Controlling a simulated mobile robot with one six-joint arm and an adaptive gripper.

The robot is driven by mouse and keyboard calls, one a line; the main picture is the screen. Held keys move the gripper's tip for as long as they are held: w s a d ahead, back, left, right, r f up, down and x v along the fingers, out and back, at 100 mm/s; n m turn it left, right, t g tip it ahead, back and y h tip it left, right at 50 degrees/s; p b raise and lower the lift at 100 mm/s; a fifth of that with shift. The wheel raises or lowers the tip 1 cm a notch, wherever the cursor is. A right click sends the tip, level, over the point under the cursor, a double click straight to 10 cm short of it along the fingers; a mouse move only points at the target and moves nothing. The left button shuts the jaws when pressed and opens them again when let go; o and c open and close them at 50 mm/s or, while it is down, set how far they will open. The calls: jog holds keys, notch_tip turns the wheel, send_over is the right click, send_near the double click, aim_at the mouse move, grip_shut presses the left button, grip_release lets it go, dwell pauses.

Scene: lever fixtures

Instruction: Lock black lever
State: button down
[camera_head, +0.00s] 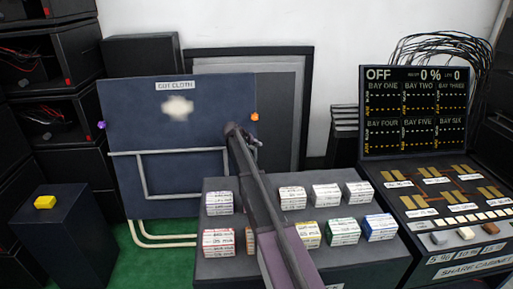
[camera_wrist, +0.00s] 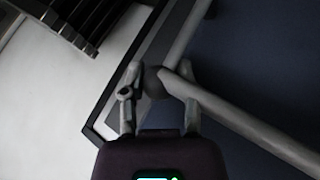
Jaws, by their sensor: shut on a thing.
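In the wrist view, a grey rod with a dark rounded end (camera_wrist: 155,82) runs from between my fingertips toward the lower right; this looks like the black lever. My gripper (camera_wrist: 155,95) is shut on that dark end, one finger on each side. My arm hides much of the grip there, and the lever's lock state cannot be told.
A low dark stand (camera_head: 222,268) with several small labelled stacks is below my arm. A control console (camera_head: 440,205) with a display reading "OFF" stands at the right. A yellow button (camera_head: 45,202) tops a dark pedestal at the left. Grey tubes (camera_head: 180,152) cross the panel.

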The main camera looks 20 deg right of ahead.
jog(key=shift+a, duration=0.1)
jog(key=shift+c, duration=1.7)
grip_release()
jog(key=shift+r, duration=0.1)
jog(key=s+a+r+n+g+y+p, duration=0.1)
jog(key=s+a+r+y+p, duration=0.1)
jog(key=s+a+r+p, duration=0.4)
jog(key=s+a+r+n+g+y+p, duration=0.1)
jog(key=s+a+r+y+p, duration=0.2)
jog(key=s+r+p, duration=1.2)
jog(key=s+a+r+g+y+p, duration=0.1)
jog(key=s+a+r+y+p, duration=0.2)
jog(key=s+a+r+p, duration=0.6)
jog(key=s+r+p, duration=0.1)
jog(key=s+p, duration=0.6)
jog(key=s, duration=0.7)
jog(key=shift+s+r+n+g, duration=0.15)
jog(key=shift+s+n+g, duration=0.15)
jog(key=shift+n+g, duration=0.1)
